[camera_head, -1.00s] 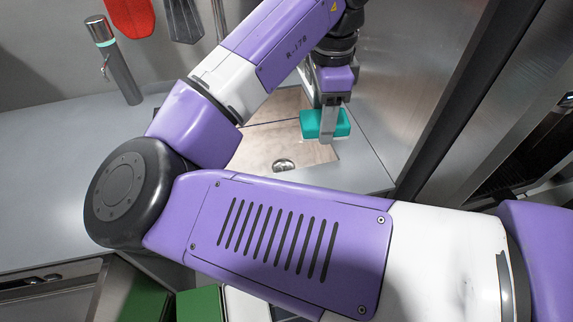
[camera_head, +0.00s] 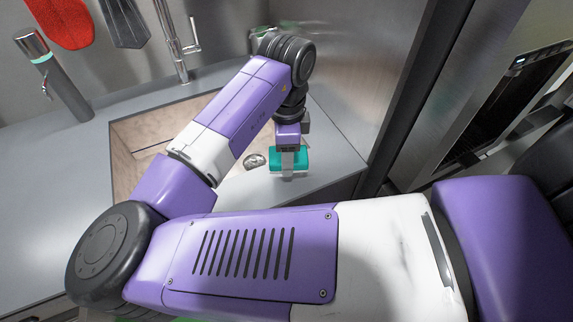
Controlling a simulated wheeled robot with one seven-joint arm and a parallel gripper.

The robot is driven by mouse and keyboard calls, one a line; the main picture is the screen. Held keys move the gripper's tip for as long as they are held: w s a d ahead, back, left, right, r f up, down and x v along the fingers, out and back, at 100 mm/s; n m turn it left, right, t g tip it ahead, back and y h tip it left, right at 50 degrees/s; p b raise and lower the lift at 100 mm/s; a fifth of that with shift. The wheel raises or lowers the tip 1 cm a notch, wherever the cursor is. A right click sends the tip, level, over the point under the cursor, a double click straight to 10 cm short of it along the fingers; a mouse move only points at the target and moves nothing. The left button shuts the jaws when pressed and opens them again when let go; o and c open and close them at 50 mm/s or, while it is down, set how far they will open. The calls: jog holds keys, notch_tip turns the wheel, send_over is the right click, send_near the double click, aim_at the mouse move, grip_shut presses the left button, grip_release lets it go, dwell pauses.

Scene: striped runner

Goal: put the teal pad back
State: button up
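The teal pad (camera_head: 274,160) is a small block with a pale lower layer. It is at my gripper (camera_head: 288,166), at the right side of the sink basin (camera_head: 135,131). My gripper points down and its fingers are around the pad's middle, with teal showing on both sides. The finger nearest the camera covers part of the pad. I cannot tell whether the pad's underside touches the grey counter (camera_head: 325,165) or is a little above it.
A tap (camera_head: 175,45) and a grey dispenser (camera_head: 55,78) stand at the back. A red mitt (camera_head: 62,22) and a dark hanging item (camera_head: 124,22) are on the wall. A steel panel (camera_head: 362,60) rises at right. The left counter is clear.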

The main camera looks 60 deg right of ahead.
jog(key=shift+f, duration=2.35)
jog(key=o, duration=1.3)
jog(key=shift+f, duration=0.1)
notch_tip(320, 180, up, 12)
jog(key=shift+r+b, duration=0.15)
jog(key=shift+b, duration=0.2)
jog(key=shift+d, duration=0.1)
